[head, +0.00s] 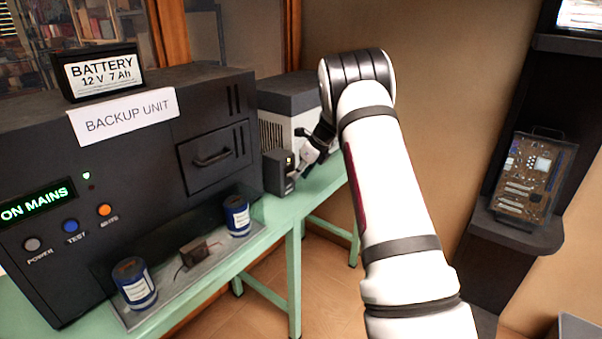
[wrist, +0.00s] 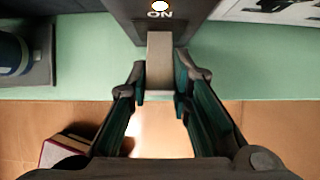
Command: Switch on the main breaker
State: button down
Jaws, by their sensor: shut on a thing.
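The main breaker is a small dark box (head: 278,172) on the green bench, right of the backup unit. In the wrist view its face (wrist: 191,18) carries the word ON and a bright white round spot. A pale grey lever (wrist: 160,55) sticks out from it below the word. My gripper (wrist: 160,85) has a finger on each side of the lever and is shut on it. In the head view my gripper (head: 297,168) is at the right side of the breaker, and the lever is too small there to judge its position.
The backup unit (head: 130,195) fills the left, with a battery (head: 101,72) and a paper label on top. Two blue cans (head: 134,284) stand on a tray in front. A grey-white box (head: 292,100) is behind the breaker. A circuit board (head: 532,178) stands on a shelf at right.

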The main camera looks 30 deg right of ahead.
jog(key=c, duration=1.4)
grip_release()
jog(key=shift+c, duration=0.2)
jog(key=v, duration=1.2)
